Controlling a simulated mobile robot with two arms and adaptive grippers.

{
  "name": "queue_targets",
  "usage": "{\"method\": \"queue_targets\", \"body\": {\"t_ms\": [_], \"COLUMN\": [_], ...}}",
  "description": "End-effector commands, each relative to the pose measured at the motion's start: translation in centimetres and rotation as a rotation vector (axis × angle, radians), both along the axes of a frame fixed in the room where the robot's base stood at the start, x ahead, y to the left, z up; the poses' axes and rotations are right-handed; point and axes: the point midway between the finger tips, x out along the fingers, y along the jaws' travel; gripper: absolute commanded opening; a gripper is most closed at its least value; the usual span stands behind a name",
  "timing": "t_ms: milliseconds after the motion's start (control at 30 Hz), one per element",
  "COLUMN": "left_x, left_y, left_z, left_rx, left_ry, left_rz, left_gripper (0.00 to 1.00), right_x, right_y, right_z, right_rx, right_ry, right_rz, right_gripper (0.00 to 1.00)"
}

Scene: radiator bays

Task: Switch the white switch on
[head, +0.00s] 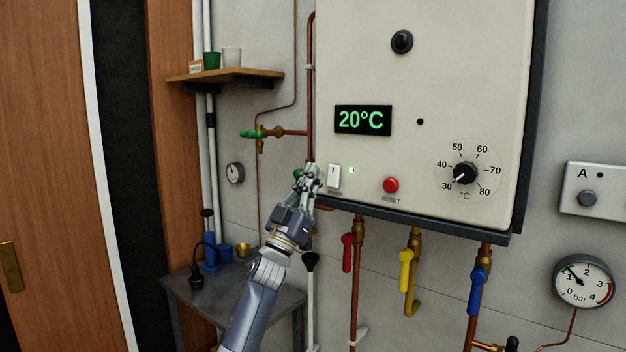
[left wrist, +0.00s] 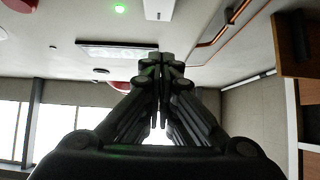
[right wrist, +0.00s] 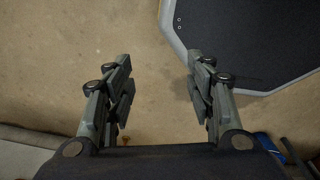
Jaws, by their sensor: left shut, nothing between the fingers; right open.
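The white switch (head: 334,176) is on the lower left of the boiler's cream front panel. A small green light (head: 351,170) glows just right of it. My left gripper (head: 309,174) is shut and empty, with its fingertips just left of the switch in the head view; I cannot tell whether they touch the panel. In the left wrist view the switch (left wrist: 158,10) shows at the top edge, beyond the shut fingertips (left wrist: 160,60), with the green light (left wrist: 119,8) beside it. My right gripper (right wrist: 160,60) is open and empty above the floor.
The boiler (head: 450,60) also carries a red reset button (head: 391,185), a temperature dial (head: 466,173) and a 20°C display (head: 363,120). Red (head: 347,253), yellow (head: 406,270) and blue (head: 478,290) valve handles hang below. A copper pipe (head: 311,90) runs along its left side.

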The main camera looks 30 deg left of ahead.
Motion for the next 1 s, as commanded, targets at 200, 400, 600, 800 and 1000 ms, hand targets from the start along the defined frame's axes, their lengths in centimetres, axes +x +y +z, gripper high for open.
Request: {"method": "queue_targets", "body": {"t_ms": [200,400,600,800,1000], "left_x": [-2.1,-4.6,-7.0,-8.0,-8.1], "left_y": [0.1,0.4,0.6,0.7,0.7], "left_z": [-1.9,-4.0,-5.5,-5.9,-5.9], "left_rx": [0.003,0.004,0.002,0.001,0.001], "left_ry": [0.002,0.004,0.002,0.002,0.001], "left_rz": [0.000,0.001,0.001,0.001,0.001], "left_gripper": [0.00,0.00,0.00,0.00,0.00], "right_x": [-2.7,-1.7,1.4,0.3,-1.6], "right_y": [0.2,0.3,0.5,0.4,0.2], "right_z": [-1.5,-3.0,-3.9,-4.3,-4.3], "right_rx": [0.001,0.002,0.007,0.005,0.002], "right_ry": [0.037,0.025,-0.023,-0.005,0.023], "right_rz": [-0.002,-0.002,-0.001,-0.001,-0.002], "right_gripper": [0.50,0.50,0.50,0.50,0.50]}}
